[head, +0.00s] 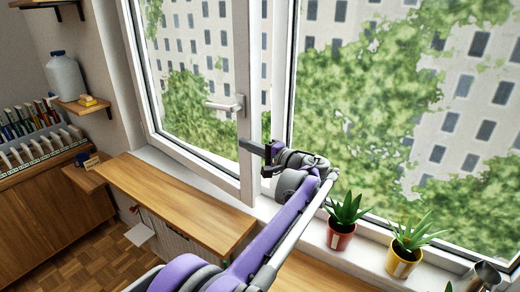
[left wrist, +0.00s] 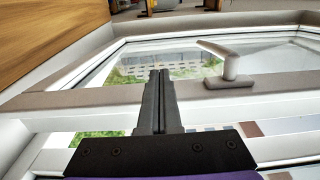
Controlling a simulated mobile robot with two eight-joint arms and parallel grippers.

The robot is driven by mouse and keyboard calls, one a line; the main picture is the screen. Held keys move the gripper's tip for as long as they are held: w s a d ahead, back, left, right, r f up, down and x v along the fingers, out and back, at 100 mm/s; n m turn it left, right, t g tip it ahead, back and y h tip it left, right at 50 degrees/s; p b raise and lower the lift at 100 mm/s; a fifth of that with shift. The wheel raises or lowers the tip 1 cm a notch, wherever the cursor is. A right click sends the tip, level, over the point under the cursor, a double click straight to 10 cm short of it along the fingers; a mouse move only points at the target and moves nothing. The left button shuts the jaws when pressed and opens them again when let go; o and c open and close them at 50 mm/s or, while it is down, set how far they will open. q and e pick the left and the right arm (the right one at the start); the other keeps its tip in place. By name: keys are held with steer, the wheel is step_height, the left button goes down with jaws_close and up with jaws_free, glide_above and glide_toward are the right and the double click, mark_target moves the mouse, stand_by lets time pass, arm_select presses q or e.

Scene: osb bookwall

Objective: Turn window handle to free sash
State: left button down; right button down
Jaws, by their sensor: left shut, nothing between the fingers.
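The white window handle (head: 226,105) sits on the sash stile (head: 245,60), its lever roughly horizontal and pointing left. In the left wrist view the handle (left wrist: 229,64) stands to the right of my fingers. The window sash (head: 200,158) stands swung inward, with a strip of outdoors showing between its stile and the fixed frame (head: 281,60). My left gripper (head: 248,147) is shut and empty, below and right of the handle and apart from it. Its closed fingers (left wrist: 159,80) overlap the sash frame in the wrist view; I cannot tell whether they touch it.
Two potted plants, in a red pot (head: 341,236) and a yellow pot (head: 402,262), stand on the sill right of my arm. A wooden ledge (head: 180,200) below the sash is clear. Shelves hold a white jug (head: 65,75).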

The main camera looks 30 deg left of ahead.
arm_select(q)
steer(key=s+a, duration=0.3)
steer(key=shift+s, duration=0.2)
arm_select(e)
steer(key=shift+w+r, duration=0.1)
steer(key=shift+r, duration=0.15)
arm_select(q)
steer(key=shift+s, duration=0.45)
arm_select(e)
steer(key=shift+s, duration=0.25)
arm_select(q)
steer(key=shift+s+a, duration=0.2)
steer(key=shift+s, duration=0.2)
arm_select(e)
steer(key=shift+s, duration=0.25)
arm_select(q)
steer(key=shift+w, duration=0.1)
stand_by(0.8)
